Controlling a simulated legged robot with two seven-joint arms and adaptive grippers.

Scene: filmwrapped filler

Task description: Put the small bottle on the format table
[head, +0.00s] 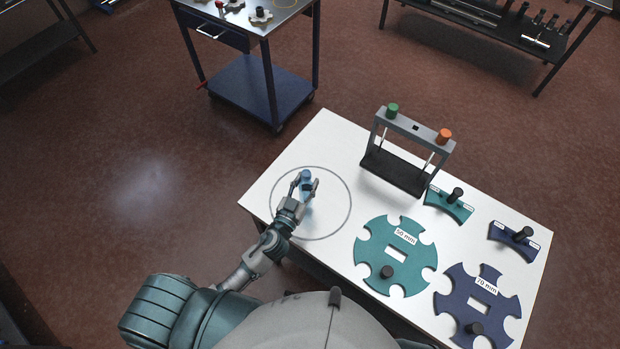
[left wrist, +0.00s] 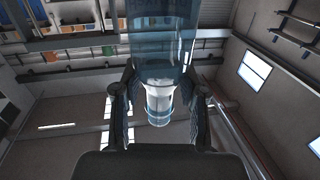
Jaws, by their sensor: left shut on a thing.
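My left gripper (head: 304,187) is shut on the small bottle (head: 306,176), a blue see-through bottle with a dark top in the head view. The gripper and bottle are over the circle drawn on the white format table (head: 270,190). In the left wrist view the bottle (left wrist: 160,60) stands between the two dark fingers of the gripper (left wrist: 160,100), with a pale part showing inside it. I cannot tell whether the bottle's base touches the table. My right gripper is not in view.
On the table are a teal star wheel (head: 425,252), a navy star wheel (head: 500,295), a teal guide (head: 437,200), a navy guide (head: 503,240) and a grey frame (head: 403,121) with green and orange knobs. A blue cart (head: 255,88) stands behind. The circle's surroundings are clear.

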